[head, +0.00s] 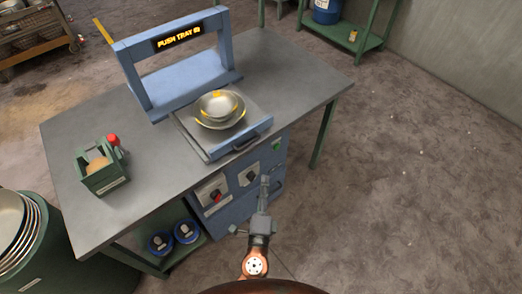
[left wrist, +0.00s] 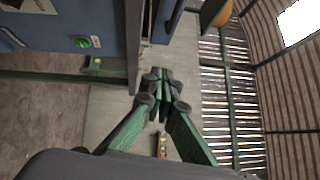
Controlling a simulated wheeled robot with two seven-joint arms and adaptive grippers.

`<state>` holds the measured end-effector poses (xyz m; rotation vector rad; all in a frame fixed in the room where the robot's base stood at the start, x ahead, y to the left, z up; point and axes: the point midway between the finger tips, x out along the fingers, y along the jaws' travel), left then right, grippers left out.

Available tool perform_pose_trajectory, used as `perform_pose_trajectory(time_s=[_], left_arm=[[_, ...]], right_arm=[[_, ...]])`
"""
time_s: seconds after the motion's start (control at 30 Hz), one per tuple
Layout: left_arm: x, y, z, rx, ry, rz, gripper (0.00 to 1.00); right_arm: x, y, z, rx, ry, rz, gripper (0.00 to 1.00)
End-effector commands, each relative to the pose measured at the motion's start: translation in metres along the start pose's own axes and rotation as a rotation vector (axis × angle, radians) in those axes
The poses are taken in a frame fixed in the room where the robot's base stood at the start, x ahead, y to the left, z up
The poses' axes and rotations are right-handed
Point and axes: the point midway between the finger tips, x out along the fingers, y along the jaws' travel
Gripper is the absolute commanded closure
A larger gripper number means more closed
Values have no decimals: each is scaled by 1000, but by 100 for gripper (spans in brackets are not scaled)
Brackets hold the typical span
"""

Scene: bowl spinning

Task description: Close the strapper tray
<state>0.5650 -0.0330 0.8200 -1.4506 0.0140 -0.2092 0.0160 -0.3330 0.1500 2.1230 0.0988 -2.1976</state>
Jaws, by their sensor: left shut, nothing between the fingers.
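The strapper tray (head: 188,121) sticks out in front of the blue strapper arch (head: 180,60) on the table. It has a blue front edge with a dark handle (head: 245,144). Stacked metal bowls (head: 219,106) with yellow marks sit on the tray. The arch's display reads "PUSH TRAY" in yellow. My left gripper (head: 265,181) is shut and empty, in front of the blue cabinet and nearer to me than the tray, apart from the handle. In the left wrist view its closed fingers (left wrist: 162,80) show no object between them. My right gripper is not in view.
The blue cabinet (head: 238,192) below the tray carries knobs and a green button, which shows in the left wrist view (left wrist: 82,42). A green box (head: 101,170) with a red-topped item stands on the table (head: 75,135) at left. Floor to the right is clear.

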Motion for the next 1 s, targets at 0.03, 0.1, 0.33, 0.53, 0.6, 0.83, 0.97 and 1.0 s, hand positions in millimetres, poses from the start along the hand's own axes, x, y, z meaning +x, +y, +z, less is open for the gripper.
perform_pose_trajectory(time_s=[0.03,0.1,0.33,0.53,0.6,0.83,0.97,1.0], left_arm=[[1,-5,0,5,-2,-12,100],[6,-8,0,8,-3,-16,100],[44,-8,-1,6,-2,-15,100],[86,-7,-1,5,-2,-14,100],[99,-7,-1,6,-2,-13,100],[121,-8,22,7,-2,-13,100],[126,-7,27,6,-2,-11,100],[127,-7,28,6,-2,-11,100]], right_arm=[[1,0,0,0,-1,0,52],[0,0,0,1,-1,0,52],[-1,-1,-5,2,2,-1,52],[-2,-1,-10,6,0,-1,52],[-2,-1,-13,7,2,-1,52],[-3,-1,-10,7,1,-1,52],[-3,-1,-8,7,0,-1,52],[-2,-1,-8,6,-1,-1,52]])
